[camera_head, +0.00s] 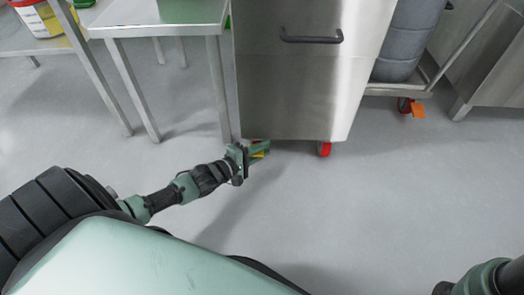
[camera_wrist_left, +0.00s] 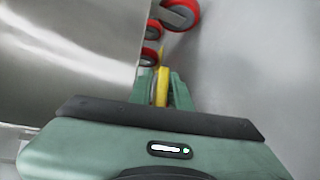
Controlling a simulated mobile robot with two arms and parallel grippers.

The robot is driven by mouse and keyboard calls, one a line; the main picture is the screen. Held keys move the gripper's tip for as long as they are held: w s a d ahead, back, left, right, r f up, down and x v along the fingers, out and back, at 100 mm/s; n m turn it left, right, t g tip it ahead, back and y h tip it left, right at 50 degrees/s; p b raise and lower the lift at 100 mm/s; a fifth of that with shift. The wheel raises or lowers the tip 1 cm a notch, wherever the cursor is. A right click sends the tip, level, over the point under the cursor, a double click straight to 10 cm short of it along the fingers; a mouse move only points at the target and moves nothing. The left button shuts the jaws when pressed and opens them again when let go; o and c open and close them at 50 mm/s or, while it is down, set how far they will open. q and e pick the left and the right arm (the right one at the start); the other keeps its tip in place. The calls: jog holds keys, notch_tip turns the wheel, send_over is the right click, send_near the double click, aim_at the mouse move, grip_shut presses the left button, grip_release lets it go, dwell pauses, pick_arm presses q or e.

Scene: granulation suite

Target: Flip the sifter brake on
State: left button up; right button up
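The sifter is a steel cabinet (camera_head: 292,95) with a dark handle, standing on red-wheeled casters. A yellow brake lever (camera_head: 259,154) shows at its lower left corner, and it also shows in the left wrist view (camera_wrist_left: 162,85). My left gripper (camera_head: 260,149) is low by that corner. In the left wrist view, its green fingers (camera_wrist_left: 164,88) lie on either side of the yellow lever. I cannot tell whether they press on it. The caster beneath the lever is mostly hidden by the gripper. My right gripper is out of view.
A steel table (camera_head: 150,15) stands left of the cabinet, its leg close to my left gripper. A red caster wheel (camera_head: 324,149) sits under the cabinet's right corner. A grey drum (camera_head: 408,40) on a trolley stands to the right. The floor in front is clear.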

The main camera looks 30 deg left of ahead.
pick_arm(q)
grip_shut()
